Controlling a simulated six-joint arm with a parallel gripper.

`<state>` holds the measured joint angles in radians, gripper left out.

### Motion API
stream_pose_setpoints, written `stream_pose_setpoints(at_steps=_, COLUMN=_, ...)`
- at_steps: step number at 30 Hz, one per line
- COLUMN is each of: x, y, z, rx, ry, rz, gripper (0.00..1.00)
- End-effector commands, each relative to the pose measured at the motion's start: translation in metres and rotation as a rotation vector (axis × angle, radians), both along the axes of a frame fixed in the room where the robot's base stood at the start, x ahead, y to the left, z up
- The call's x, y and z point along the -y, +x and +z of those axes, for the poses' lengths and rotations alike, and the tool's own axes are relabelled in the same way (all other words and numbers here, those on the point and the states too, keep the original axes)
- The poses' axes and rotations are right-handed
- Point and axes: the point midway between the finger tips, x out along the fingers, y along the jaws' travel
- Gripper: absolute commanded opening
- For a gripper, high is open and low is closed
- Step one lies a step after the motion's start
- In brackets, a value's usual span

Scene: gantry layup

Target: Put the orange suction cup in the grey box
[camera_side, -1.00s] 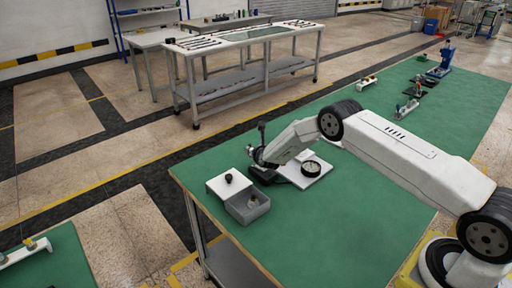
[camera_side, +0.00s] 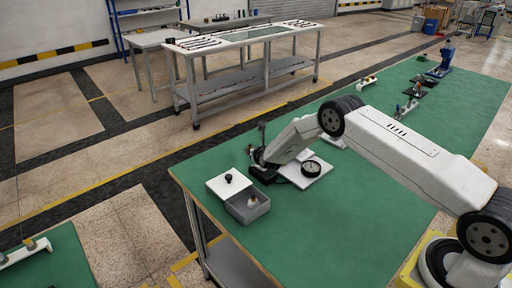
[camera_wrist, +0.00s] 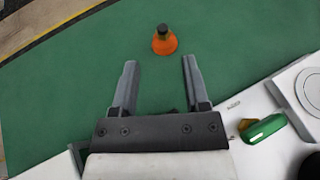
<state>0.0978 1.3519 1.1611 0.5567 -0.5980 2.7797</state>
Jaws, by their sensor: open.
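The orange suction cup (camera_wrist: 165,42) stands on the green table, with a dark top, in the wrist view. It lies just beyond my open fingertips (camera_wrist: 159,64), roughly centred between them and not touched. In the side view my gripper (camera_side: 262,168) is low over the table behind the grey box, and I cannot make out the suction cup there. The grey box (camera_side: 245,215) is open at the front left of the table and holds a small pale thing.
A white plate with a dark knob (camera_side: 224,186) adjoins the box. A white board (camera_side: 318,176) with a round black-rimmed dial lies right of my gripper. The wrist view shows a green part (camera_wrist: 264,128) near my right finger. The table front is clear.

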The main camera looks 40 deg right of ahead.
Motion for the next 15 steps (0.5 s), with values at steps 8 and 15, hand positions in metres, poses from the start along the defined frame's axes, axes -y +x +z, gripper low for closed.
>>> stream_pose_setpoints(at_steps=8, x=-0.014, y=-0.005, z=0.021, rx=-0.117, ry=-0.142, rz=0.130, gripper=0.59)
stream_pose_setpoints(at_steps=15, x=-0.038, y=-0.027, z=0.055, rx=-0.323, ry=-0.416, rz=0.395, gripper=0.59)
